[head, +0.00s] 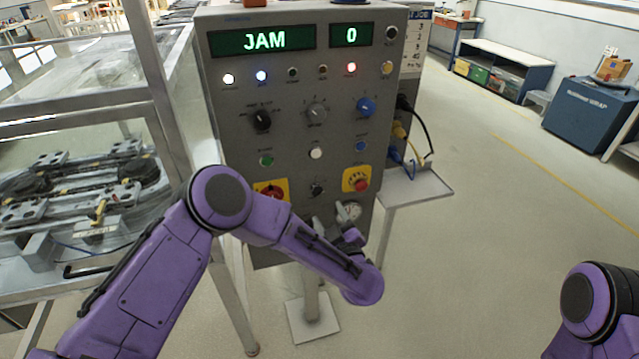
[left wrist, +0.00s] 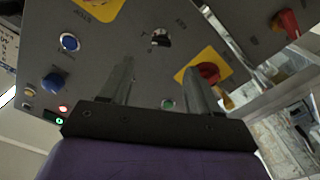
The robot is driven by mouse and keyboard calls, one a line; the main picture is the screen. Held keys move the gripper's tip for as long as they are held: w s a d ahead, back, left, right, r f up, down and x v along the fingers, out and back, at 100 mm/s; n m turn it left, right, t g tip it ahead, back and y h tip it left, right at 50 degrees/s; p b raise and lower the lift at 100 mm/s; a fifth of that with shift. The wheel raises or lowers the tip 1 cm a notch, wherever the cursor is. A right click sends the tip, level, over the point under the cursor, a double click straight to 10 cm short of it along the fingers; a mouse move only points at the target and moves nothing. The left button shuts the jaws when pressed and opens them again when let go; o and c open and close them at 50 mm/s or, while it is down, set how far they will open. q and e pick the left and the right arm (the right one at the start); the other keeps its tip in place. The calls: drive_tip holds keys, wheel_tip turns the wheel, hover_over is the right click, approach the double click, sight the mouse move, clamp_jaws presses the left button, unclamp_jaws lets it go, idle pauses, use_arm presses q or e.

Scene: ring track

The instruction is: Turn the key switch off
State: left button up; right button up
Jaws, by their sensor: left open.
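The key switch (head: 317,189) is a small dark switch low on the grey control panel (head: 290,215), between two yellow plates. In the left wrist view the key switch (left wrist: 160,40) shows with a bright metal part, beyond my fingertips. My left gripper (head: 330,218) is just below it in the head view, in front of the panel. In the left wrist view its two fingers (left wrist: 159,66) are apart with nothing between them, pointing towards the panel. I cannot tell how far the tips are from the key. My right gripper is out of the picture; only part of that arm shows.
The red rotary switch (head: 271,191) and the emergency stop button (head: 358,180) flank the key. Knobs and buttons sit above. The display (head: 262,40) reads JAM. A framed machine (head: 75,195) stands left; cables and a small shelf (head: 425,188) are right. Floor to the right is open.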

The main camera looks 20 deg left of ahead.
sight(319, 194)
use_arm(q)
drive_tip(key=p+x, duration=0.2)
drive_tip(key=x, duration=0.7)
drive_tip(key=shift+w+a+f, duration=0.15)
drive_tip(key=shift+w, duration=0.05)
drive_tip(key=c, duration=1)
